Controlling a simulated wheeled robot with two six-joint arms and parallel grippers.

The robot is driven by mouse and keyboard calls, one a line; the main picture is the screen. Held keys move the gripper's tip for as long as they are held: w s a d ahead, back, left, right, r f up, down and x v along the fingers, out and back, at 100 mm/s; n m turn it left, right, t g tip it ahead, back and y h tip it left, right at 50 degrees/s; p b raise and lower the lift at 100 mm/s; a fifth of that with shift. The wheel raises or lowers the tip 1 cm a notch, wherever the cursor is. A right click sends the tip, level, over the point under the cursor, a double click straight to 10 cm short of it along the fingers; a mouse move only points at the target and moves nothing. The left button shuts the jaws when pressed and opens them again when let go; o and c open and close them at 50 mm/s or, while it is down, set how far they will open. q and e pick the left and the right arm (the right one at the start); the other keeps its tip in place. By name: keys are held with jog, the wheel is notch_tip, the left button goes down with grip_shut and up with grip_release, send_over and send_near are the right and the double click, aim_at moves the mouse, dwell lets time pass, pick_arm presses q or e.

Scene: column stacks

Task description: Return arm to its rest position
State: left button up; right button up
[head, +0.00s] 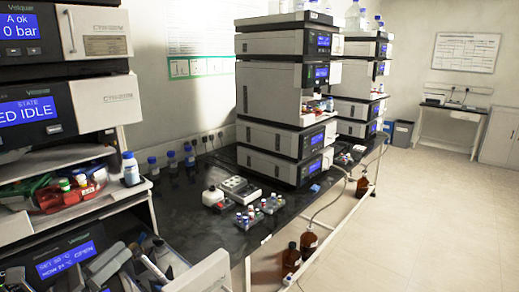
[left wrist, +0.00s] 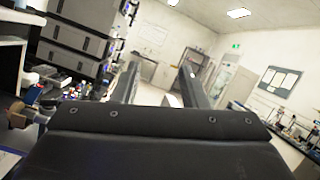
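My left gripper (head: 130,262) shows at the bottom left of the head view, low in front of the left instrument stack. In the left wrist view its two dark fingers (left wrist: 159,78) stand well apart, with nothing between them; the far room shows through the gap. The gripper is open and empty. Most of my left arm is out of the head view. My right gripper is in neither view.
A near instrument stack (head: 100,100) with a red tray (head: 72,195) of vials stands at left. A black bench (head: 190,228) carries further stacks (head: 282,90), bottles and vial racks (head: 262,208). Brown bottles (head: 308,243) stand below. The floor (head: 420,215) at right is clear.

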pick_arm(q)
jog(key=s+a+f+n+g+y, duration=0.1)
jog(key=s+a+f+n+y, duration=0.15)
jog(key=f+n+y, duration=0.55)
jog(key=s+a+f+n+y, duration=0.2)
jog(key=a+f+n+y, duration=0.2)
jog(key=n, duration=0.8)
jog(key=s+a+f+n+g+y, duration=0.1)
jog(key=s+a+f+n+y, duration=0.15)
jog(key=f+n+y, duration=0.55)
jog(key=s+d+f+n+g+h, duration=0.25)
jog(key=s+f+n+g, duration=0.35)
jog(key=s, duration=0.4)
jog(key=s+d+f+n+g+h, duration=0.2)
jog(key=s+d+f+n+g, duration=0.25)
jog(key=s+n, duration=0.35)
notch_tip(320, 180, down, 24)
jog(key=a+f+m+g, duration=0.1)
jog(key=a+g, duration=0.1)
jog(key=a, duration=0.1)
jog(key=s+d+f, duration=0.1)
jog(key=s+f, duration=1.4)
jog(key=shift+s+d+f+g, duration=0.25)
jog(key=shift+s+d+g, duration=0.1)
jog(key=shift+d+g, duration=0.1)
